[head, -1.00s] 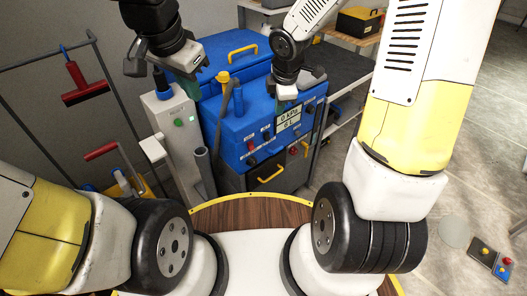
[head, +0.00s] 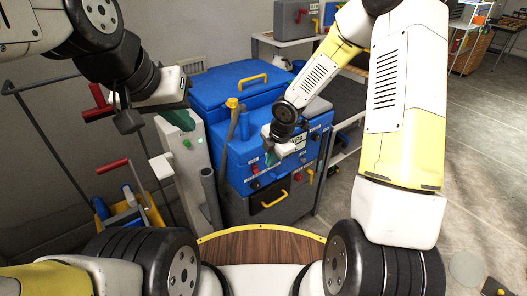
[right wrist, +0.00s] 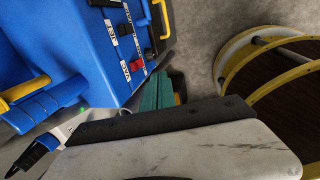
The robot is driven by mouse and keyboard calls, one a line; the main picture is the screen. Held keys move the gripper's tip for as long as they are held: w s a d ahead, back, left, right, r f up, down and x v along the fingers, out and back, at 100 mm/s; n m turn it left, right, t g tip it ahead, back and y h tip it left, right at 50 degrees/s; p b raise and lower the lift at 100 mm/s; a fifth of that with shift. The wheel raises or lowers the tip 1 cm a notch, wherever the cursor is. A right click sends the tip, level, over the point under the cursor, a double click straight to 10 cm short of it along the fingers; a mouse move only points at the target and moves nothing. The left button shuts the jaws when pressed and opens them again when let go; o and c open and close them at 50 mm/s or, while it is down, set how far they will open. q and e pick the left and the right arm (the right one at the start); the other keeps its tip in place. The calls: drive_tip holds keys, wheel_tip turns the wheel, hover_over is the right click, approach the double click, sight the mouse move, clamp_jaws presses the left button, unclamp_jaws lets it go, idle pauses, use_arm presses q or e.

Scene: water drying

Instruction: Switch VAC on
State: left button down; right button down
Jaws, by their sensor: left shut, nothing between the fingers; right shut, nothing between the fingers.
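A red knob (head: 298,177) shows low on the panel; in the right wrist view, a red control (right wrist: 137,65) sits beside black ones (right wrist: 149,53). My left gripper (head: 184,119) is shut and empty above the grey post.
The grey post (head: 184,160) with a green button stands left of the machine, with a grey tube (head: 210,190) beside it. A red-handled cart (head: 125,190) is further left. Shelves (head: 345,135) stand behind right.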

sight(255, 169)
drive_tip(key=w+a+f, duration=0.4)
drive_tip(key=w+f, duration=0.1)
drive_tip(key=f, duration=0.4)
drive_tip(key=shift+w+f, duration=0.15)
drive_tip(key=shift+f, duration=0.2)
drive_tip(key=shift+f, duration=0.1)
